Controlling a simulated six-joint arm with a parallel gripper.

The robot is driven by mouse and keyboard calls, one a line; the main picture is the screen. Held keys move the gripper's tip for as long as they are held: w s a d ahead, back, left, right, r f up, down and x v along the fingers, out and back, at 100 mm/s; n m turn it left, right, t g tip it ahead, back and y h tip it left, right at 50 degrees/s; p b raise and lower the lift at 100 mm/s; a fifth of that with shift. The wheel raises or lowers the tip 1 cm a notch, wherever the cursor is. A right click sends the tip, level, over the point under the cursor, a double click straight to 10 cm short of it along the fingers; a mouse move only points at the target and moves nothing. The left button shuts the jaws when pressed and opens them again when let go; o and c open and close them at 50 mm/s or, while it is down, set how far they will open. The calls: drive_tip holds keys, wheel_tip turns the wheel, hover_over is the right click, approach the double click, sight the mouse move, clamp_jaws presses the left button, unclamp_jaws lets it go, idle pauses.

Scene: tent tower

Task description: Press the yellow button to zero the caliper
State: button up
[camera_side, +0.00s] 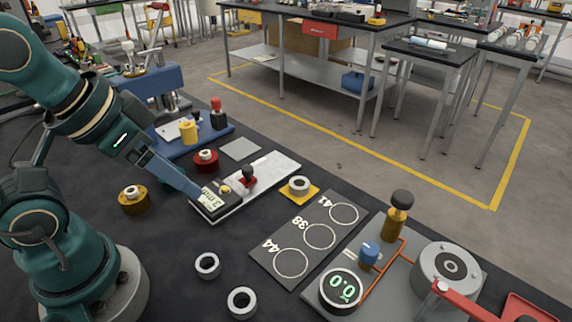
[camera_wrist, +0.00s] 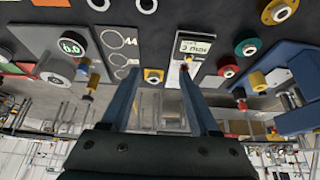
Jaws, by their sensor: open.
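The caliper is a pale plate (camera_side: 272,172) with a dark box at its near end, carrying a lit display (camera_side: 210,199); the display also shows in the wrist view (camera_wrist: 195,46). The yellow button (camera_side: 224,188) sits on the box beside the display, with a red knob (camera_side: 249,176) farther along the plate. My gripper (camera_side: 198,192) reaches down from the left, its tips close to the display end and left of the button. Contact cannot be told. In the wrist view my gripper (camera_wrist: 162,72) is open and empty, the right fingertip overlapping the caliper just below the display.
A yellow pad with a ring (camera_side: 299,186) and a dark board with marked circles (camera_side: 319,237) lie right of the caliper. Loose rings (camera_side: 207,265) lie in front. A red-topped ring (camera_side: 205,160) and a brass ring (camera_side: 134,199) stand nearby.

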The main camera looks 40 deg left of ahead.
clamp_jaws()
idle(1.5)
